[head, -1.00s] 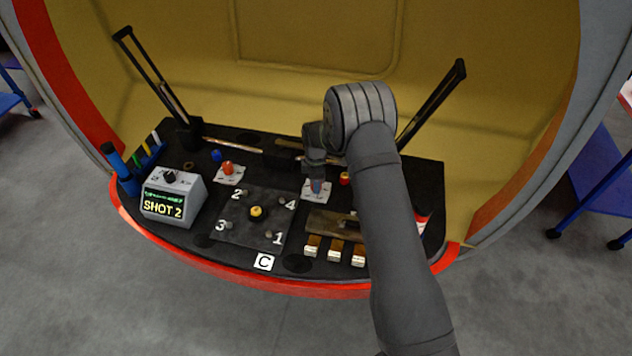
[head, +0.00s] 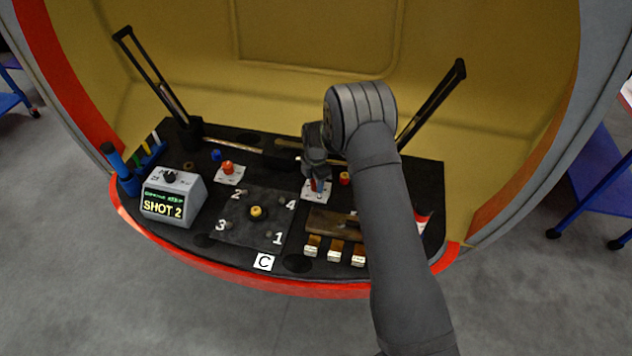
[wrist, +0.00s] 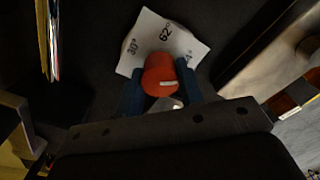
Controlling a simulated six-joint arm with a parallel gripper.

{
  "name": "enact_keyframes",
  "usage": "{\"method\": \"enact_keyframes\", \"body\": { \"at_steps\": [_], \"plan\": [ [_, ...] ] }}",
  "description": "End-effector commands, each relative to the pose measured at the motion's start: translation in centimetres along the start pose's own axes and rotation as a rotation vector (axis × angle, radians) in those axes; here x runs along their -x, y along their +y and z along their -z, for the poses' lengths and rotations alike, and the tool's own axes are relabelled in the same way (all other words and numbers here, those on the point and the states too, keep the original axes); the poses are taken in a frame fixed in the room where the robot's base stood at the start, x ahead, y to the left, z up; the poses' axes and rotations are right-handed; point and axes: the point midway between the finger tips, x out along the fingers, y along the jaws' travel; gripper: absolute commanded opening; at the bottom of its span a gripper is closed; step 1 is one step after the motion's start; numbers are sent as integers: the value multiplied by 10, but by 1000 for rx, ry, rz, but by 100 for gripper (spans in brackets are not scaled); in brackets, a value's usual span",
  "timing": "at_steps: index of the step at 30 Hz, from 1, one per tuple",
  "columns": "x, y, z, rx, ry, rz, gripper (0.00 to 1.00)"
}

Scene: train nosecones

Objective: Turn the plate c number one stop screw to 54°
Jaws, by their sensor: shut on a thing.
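A red stop screw knob (wrist: 160,73) stands on a white card (wrist: 143,30) in the wrist view. The card reads 30° at left and 62° at top; the label at right is partly hidden and ends in 4°. A short white mark lies on the knob's near side, right of its middle. My gripper (wrist: 161,92) has its blue fingers on either side of the knob, shut on it. In the head view my gripper (head: 318,186) is over the white card (head: 310,195) right of plate C (head: 250,240), and mostly hides the knob.
A second white card (head: 222,180) bears an orange-red knob (head: 228,168). A grey box (head: 172,200) reads SHOT 2. A wooden block (head: 330,222) and several brass-and-white blocks (head: 335,250) stand near my arm. A dark-handled bar (head: 440,95) rises at right.

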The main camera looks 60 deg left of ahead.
Motion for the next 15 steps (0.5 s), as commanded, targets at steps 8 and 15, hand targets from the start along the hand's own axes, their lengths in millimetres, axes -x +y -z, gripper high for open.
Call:
{"method": "enact_keyframes", "body": {
  "at_steps": [8, 15],
  "plan": [
    [0, 0, 0, -1, -1, -1, 11],
    [0, 0, 0, -1, 0, -1, 56]
  ]
}}
